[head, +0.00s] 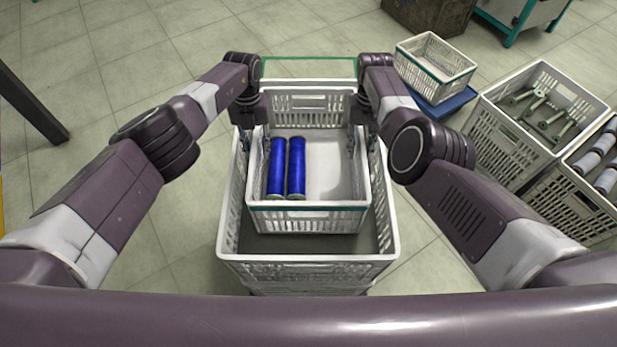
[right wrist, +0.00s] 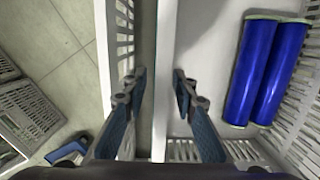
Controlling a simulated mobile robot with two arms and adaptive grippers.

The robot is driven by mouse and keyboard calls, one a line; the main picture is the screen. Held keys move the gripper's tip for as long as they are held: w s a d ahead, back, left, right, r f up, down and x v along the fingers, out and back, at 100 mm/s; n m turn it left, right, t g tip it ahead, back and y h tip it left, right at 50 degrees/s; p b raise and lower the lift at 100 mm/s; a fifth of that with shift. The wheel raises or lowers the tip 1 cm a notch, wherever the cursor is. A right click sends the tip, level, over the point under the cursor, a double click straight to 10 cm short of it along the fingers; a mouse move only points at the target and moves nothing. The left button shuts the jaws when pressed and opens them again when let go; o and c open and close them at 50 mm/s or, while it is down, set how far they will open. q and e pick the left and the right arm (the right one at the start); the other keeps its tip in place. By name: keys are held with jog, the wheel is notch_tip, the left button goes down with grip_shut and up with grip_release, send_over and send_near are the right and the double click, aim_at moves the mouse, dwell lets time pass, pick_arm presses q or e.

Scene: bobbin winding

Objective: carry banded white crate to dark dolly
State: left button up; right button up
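The banded white crate (head: 308,220) has a thin green band along its rim and holds two blue spools (head: 287,168) at its left side. It sits inside the mouth of a larger white crate (head: 310,268). My left gripper (head: 255,139) is at the banded crate's left wall, its fingers seemingly apart on either side. My right gripper (head: 361,145) is at the right wall. In the right wrist view its two fingers (right wrist: 160,88) stand apart, with the crate wall (right wrist: 166,60) between them. I cannot make out a dark dolly.
A dark box (head: 430,14) is at the back. The left floor is mostly clear.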

jog(key=shift+w, duration=0.1)
pick_arm(q)
jog(key=shift+w+r, duration=0.15)
jog(key=shift+r, duration=0.1)
jog(key=r, duration=0.7)
jog(key=w+r, duration=0.1)
jog(key=r, duration=0.3)
jog(key=shift+w+r, duration=0.1)
jog(key=shift+r, duration=0.05)
pick_arm(e)
jog(key=r, duration=0.4)
jog(key=w+r, duration=0.1)
jog(key=r, duration=0.7)
jog(key=shift+w, duration=0.2)
jog(key=shift+f, duration=0.1)
